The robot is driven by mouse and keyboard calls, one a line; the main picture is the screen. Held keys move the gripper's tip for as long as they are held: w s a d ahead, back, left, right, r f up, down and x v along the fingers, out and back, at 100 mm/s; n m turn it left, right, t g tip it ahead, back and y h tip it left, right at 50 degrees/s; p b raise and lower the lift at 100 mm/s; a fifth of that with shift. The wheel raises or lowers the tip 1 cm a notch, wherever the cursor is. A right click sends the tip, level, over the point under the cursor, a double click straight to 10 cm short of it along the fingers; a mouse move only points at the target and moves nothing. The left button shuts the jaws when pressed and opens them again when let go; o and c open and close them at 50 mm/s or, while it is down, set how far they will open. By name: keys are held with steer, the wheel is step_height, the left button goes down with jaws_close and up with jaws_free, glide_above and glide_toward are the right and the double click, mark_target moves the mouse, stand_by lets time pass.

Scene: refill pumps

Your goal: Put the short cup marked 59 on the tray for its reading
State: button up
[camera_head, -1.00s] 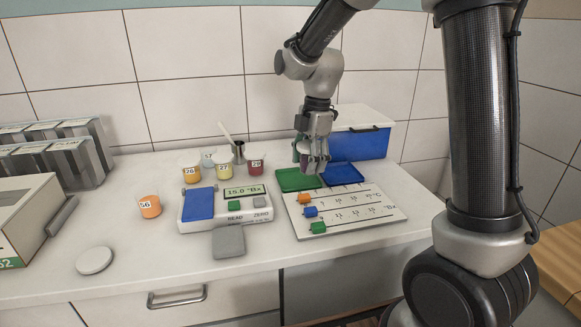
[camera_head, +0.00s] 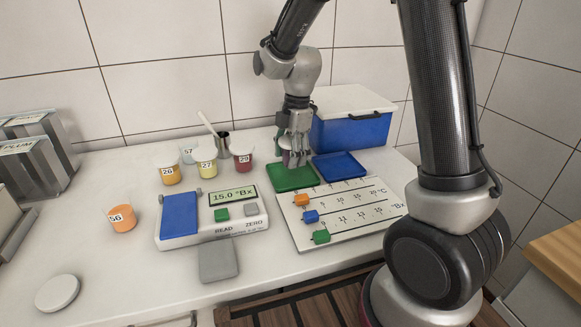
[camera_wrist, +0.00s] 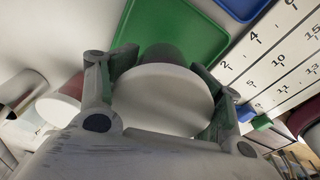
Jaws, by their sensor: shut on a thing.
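My gripper (camera_head: 294,158) is shut on a small cup (camera_head: 287,159) with a purplish side, at the back of the green tray (camera_head: 297,181). In the wrist view the cup's round white top (camera_wrist: 163,98) sits between the fingers, with the green tray (camera_wrist: 172,28) beyond it. No number shows on this cup, so I cannot tell whether it reads 59. I cannot tell whether the cup touches the tray. A blue tray (camera_head: 341,168) lies to the right of the green one.
Cups marked 26 (camera_head: 170,175), 27 (camera_head: 206,168), 29 (camera_head: 242,160) and 57 (camera_head: 189,154) stand left of my gripper; 56 (camera_head: 122,220) stands apart. The meter (camera_head: 211,222) shows 15.0 °Bx. A slider board (camera_head: 345,225) lies in front; a blue box (camera_head: 352,130) stands behind.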

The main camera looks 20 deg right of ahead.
step_height(320, 180, down, 4)
steer(key=shift+r, duration=0.1)
steer(key=o, duration=1.2)
steer(key=r, duration=0.4)
steer(key=d+r, duration=0.1)
steer(key=r, duration=0.6)
steer(key=shift+w+d+r, duration=0.15)
steer(key=shift+r, duration=0.2)
steer(key=shift+d+r, duration=0.15)
steer(key=shift+r, duration=0.1)
steer(key=s+d+r+m+t, duration=0.1)
steer(key=s+d+r+m, duration=0.1)
steer(key=s+d+m, duration=0.2)
steer(key=s+d+r+m+t+h, duration=0.1)
steer(key=s+d+m, duration=0.4)
steer(key=s+m, duration=0.5)
steer(key=s+d+r+m+t, duration=0.2)
steer(key=s+d+r+m, duration=0.2)
steer(key=s, duration=0.6)
steer(key=r+m, duration=0.1)
steer(key=m, duration=0.1)
steer(key=shift+d+m+t, duration=0.25)
steer(key=shift+m+t, duration=0.05)
steer(key=shift+m, duration=0.1)
